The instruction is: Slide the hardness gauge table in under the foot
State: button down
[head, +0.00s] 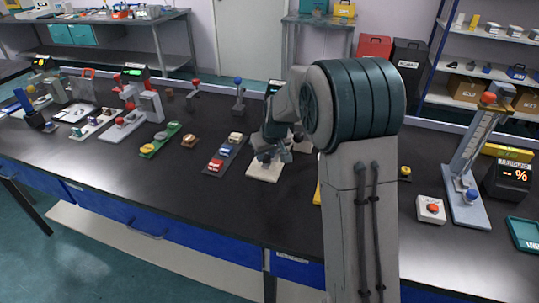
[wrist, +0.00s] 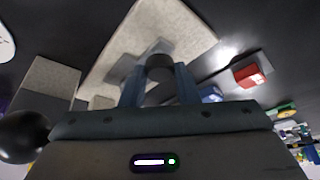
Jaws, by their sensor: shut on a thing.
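My gripper (head: 268,155) is low over a beige base plate (head: 262,174) near the middle of the bench. In the wrist view its two dark fingers (wrist: 160,88) are closed on a dark round knob (wrist: 160,68). The knob stands on a small grey piece (wrist: 132,64), probably the gauge table, which lies on the beige plate (wrist: 190,22). The fingers and the gripper body hide part of this piece. I cannot make out the gauge's foot in either view; my arm covers much of this area in the head view.
Left of the plate lies a dark rack (head: 226,154) with red, blue and pale blocks; its red block (wrist: 247,75) shows in the wrist view. A green tray (head: 160,140) lies further left. A black ball (wrist: 25,135) is close to my gripper's side. The bench's front strip is clear.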

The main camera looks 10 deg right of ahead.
jog(key=c, duration=1.1)
grip_release()
jog(key=shift+r, duration=0.1)
jog(key=v, duration=1.3)
jog(key=shift+s+r, duration=0.25)
jog(key=shift+r, duration=0.1)
